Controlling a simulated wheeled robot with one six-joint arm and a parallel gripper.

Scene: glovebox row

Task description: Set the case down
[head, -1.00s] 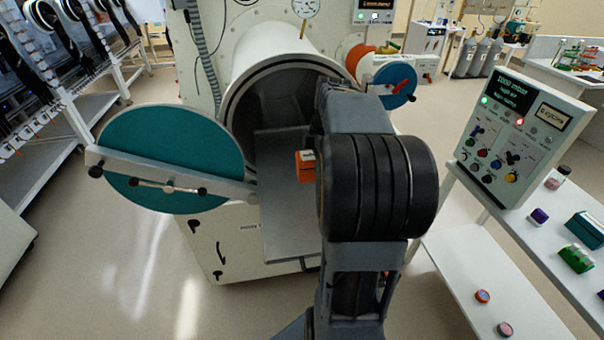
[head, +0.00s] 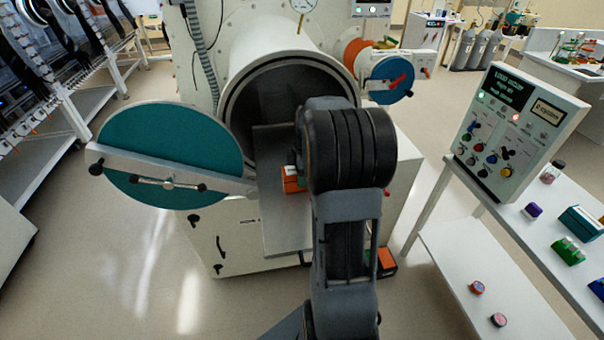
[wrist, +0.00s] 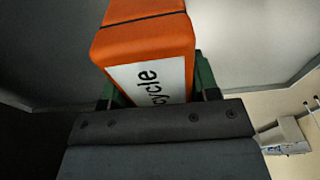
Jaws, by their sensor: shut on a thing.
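The orange case (head: 292,180) shows in the head view just left of my arm, over the grey tray (head: 283,228) that juts from the round chamber mouth (head: 245,95). In the wrist view the case (wrist: 145,40) fills the top middle, with a black seam and a white label reading "cycle". My gripper (wrist: 160,92) is shut on the case, its green-edged fingers on both sides. My arm hides much of the case and the gripper in the head view. I cannot tell whether the case touches the tray.
The round teal door (head: 170,150) hangs open at left of the chamber. A smaller blue hatch (head: 390,80) is at right. A white bench (head: 490,270) with a control panel (head: 520,130) and several small items stands on the right. The tray's front part looks bare.

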